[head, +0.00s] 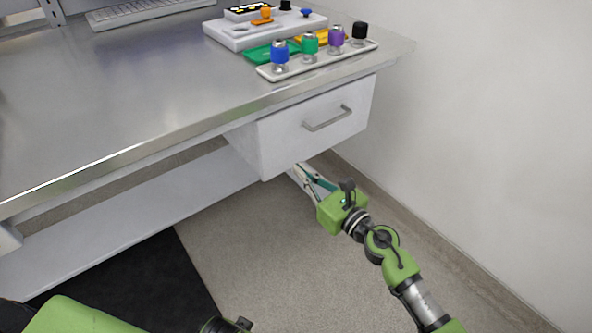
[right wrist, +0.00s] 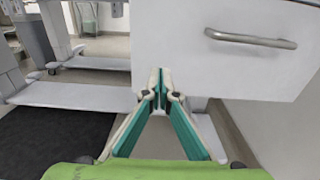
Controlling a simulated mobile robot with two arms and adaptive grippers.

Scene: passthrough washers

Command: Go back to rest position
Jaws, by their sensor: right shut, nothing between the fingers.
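My right gripper (head: 302,170) is low in front of the table, just below the white drawer (head: 305,125). In the right wrist view its fingertips (right wrist: 159,75) meet and nothing is between them. The drawer with its metal handle (right wrist: 250,39) fills the upper right of that view and is above the fingers. I cannot tell whether the fingers touch it. My left gripper does not show; only green parts of my body are at the bottom left of the head view.
The steel table (head: 130,110) spans the left. On it are a white rack (head: 318,60) with blue, green, purple and black capped parts, a white fixture box (head: 240,35) and a keyboard (head: 140,10). A wall (head: 500,130) stands right. A dark mat (head: 130,275) lies on the floor.

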